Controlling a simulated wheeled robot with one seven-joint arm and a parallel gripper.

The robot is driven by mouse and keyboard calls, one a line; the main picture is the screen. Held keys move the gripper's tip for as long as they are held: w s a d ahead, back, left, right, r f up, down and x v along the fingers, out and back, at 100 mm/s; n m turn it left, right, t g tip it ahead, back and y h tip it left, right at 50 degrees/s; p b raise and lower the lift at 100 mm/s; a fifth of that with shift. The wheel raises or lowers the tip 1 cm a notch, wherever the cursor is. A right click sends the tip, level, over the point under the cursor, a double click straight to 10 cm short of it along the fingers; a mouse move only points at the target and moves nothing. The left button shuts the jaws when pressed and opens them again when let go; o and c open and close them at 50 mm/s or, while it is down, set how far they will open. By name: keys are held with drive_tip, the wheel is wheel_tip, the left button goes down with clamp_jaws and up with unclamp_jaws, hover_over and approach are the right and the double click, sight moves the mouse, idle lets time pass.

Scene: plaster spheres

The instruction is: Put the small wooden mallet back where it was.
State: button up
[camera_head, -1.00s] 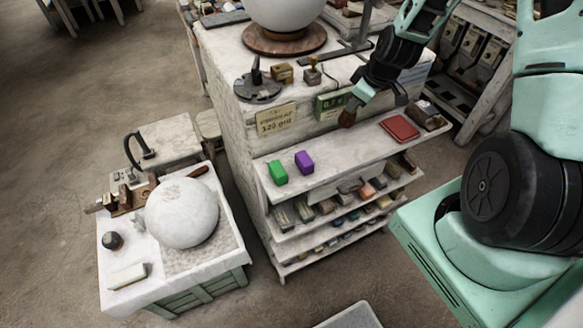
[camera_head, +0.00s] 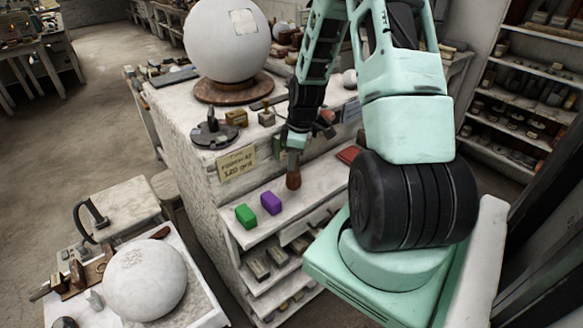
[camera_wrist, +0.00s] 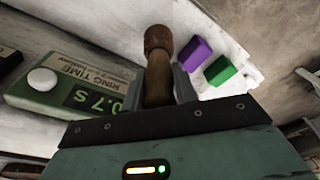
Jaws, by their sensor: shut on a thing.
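My gripper (camera_head: 298,150) is shut on the small wooden mallet (camera_head: 293,180), which hangs head down over the upper shelf (camera_head: 232,235) of the plaster stand. In the wrist view the mallet (camera_wrist: 158,40) shows a dark brown head pointing away and a lighter handle between the fingers (camera_wrist: 160,88). A purple block (camera_head: 270,203) and a green block (camera_head: 245,215) stand on the shelf, left of the mallet. I cannot tell whether the head touches the shelf.
A green ring-time box with a 0.7 s display (camera_wrist: 75,85) is close beside my gripper. A large sphere (camera_head: 226,40) and small tools stand on top. A paper sign (camera_head: 237,163) hangs on the front.

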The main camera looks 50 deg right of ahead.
sight(293, 183)
drive_tip(key=shift+f+p, duration=0.55)
drive_tip(key=shift+f, duration=1.4)
drive_tip(key=o, duration=1.1)
drive_tip(key=shift+f, duration=0.1)
drive_tip(key=shift+c, duration=0.2)
